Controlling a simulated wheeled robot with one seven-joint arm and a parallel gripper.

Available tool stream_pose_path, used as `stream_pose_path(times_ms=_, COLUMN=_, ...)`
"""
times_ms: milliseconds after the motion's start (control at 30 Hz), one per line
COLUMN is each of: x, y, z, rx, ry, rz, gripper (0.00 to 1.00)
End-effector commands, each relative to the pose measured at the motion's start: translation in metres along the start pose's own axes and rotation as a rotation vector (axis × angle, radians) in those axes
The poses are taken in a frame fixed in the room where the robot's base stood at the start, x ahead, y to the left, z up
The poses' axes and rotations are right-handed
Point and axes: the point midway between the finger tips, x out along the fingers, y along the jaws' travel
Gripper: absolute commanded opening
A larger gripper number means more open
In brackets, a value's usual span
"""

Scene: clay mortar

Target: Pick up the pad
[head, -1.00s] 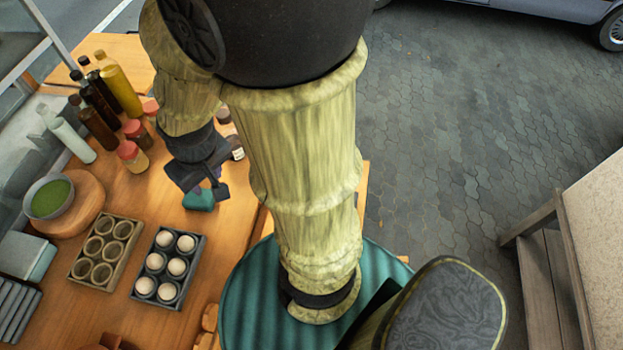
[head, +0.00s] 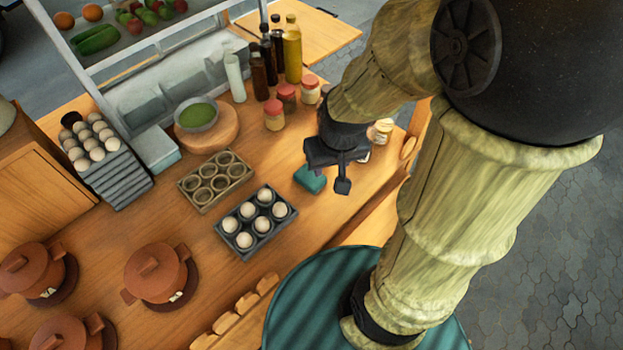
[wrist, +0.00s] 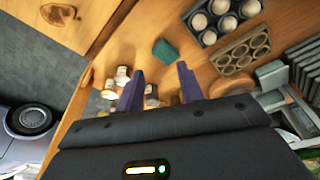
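The teal pad (head: 311,179) lies on the wooden counter, to the right of the dark egg tray. It also shows in the wrist view (wrist: 165,51), beyond my fingertips and near the gap between them. My gripper (head: 342,178) is above the counter, just right of the pad in the head view. In the wrist view its two purple fingers (wrist: 160,76) are apart with nothing between them. The pad is apart from the fingers.
The dark egg tray (head: 258,229) and an empty-cupped tray (head: 214,184) stand left of the pad. Red-lidded jars (head: 274,116) and bottles (head: 265,66) stand behind. Clay pots (head: 158,273) are at front left. Bare counter surrounds the pad.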

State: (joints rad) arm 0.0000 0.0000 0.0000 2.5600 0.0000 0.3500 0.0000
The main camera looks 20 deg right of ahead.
Motion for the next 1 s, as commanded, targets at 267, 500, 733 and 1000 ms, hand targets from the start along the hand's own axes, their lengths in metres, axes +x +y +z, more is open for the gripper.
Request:
stream_pose_path(times_ms=267, x=0.0, y=0.0, z=0.0, rx=-0.003, ry=0.0, rz=0.0, gripper=0.49)
stream_pose_path(times_ms=500, x=0.016, y=-0.002, z=-0.014, rx=-0.241, ry=-0.047, rz=0.007, gripper=0.97)
stream_pose_path(times_ms=733, x=0.051, y=-0.006, z=-0.045, rx=-0.795, ry=-0.139, rz=-0.024, gripper=1.0)
stream_pose_path(times_ms=1000, x=0.092, y=-0.009, z=-0.084, rx=-1.439, ry=-0.192, rz=-0.126, gripper=1.0)
